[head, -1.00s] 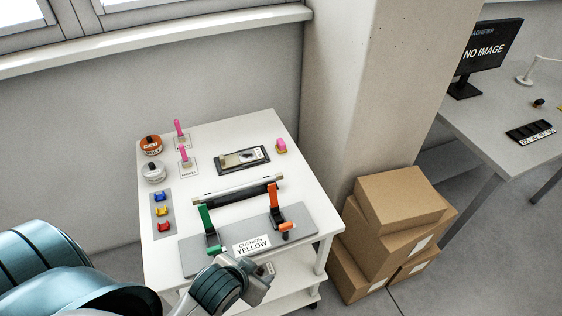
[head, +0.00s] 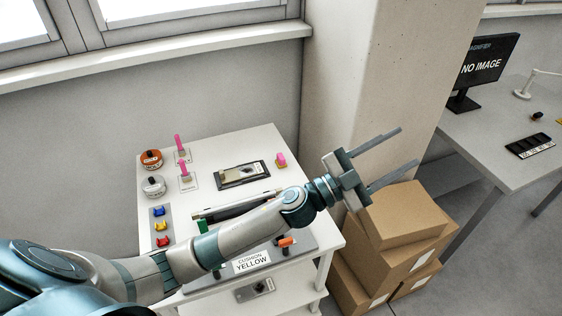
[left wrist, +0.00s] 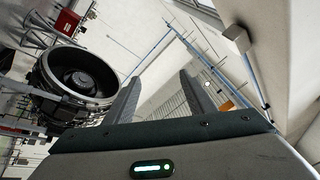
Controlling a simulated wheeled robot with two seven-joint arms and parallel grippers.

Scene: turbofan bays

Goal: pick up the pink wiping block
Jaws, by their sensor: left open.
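My left gripper (head: 408,146) is open and empty. In the head view it appears to the right of the block, in front of the pillar and above the cardboard boxes, with its fingers pointing right. In the left wrist view its two spread fingers (left wrist: 158,76) have nothing between them, and the block does not show there. My right gripper is not in view.
Two upright pink-handled pieces (head: 184,168), round tins (head: 152,159) and small coloured blocks (head: 161,225) stand on the cart's left side. The black-framed tray (head: 241,173) lies mid-back. Stacked cardboard boxes (head: 400,225) and a pillar (head: 350,80) stand right of the cart.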

